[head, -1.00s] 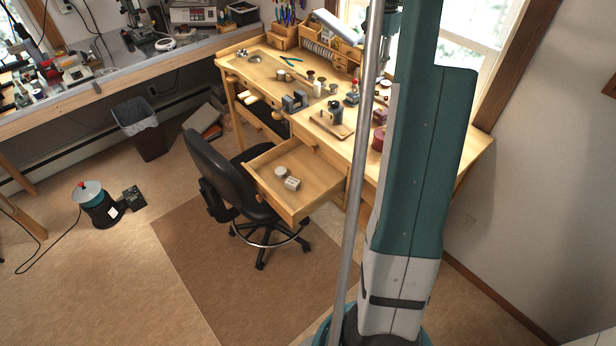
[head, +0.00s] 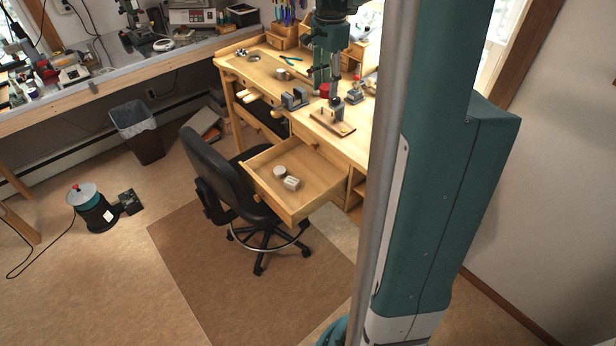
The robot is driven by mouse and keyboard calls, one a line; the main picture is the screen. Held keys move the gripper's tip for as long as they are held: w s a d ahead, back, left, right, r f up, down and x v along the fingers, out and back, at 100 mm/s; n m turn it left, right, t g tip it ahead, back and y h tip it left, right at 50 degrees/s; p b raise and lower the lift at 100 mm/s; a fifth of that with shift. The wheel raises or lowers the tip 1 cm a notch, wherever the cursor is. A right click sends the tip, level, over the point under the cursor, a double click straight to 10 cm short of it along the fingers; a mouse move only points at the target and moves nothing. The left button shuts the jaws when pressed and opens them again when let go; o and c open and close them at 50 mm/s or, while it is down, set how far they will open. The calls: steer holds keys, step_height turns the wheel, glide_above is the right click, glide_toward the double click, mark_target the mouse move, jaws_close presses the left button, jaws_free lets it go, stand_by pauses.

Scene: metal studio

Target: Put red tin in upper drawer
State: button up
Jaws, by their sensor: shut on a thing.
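My gripper (head: 329,86) is over the wooden workbench (head: 272,76), pointing down. It is shut on the red tin (head: 325,91), which is small in the view and partly covered by the fingers. I cannot tell the exact height of the tin above the bench top. The upper drawer (head: 322,200) is pulled out from the bench front, below and nearer than the gripper. Inside it lie a round pale tin (head: 280,172) and a small whitish box (head: 292,183), with bare drawer floor around them.
A small vise (head: 294,99) and a wooden board with a tool (head: 336,126) stand on the bench near the gripper. A black office chair (head: 216,168) stands against the drawer's left side. My arm hides the bench's right part.

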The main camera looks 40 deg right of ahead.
steer(key=b, duration=0.3)
glide_above(305, 198)
step_height(305, 198, down, 3)
step_height(305, 198, down, 25)
steer(key=shift+m, duration=0.3)
steer(key=shift+s+f, duration=0.1)
steer(key=shift+f+b, duration=0.8)
steer(key=shift+f, duration=2.3)
steer(key=shift+f, duration=0.1)
steer(key=shift+f+b, duration=0.4)
steer(key=shift+f, duration=1.35)
steer(key=shift+f, duration=0.2)
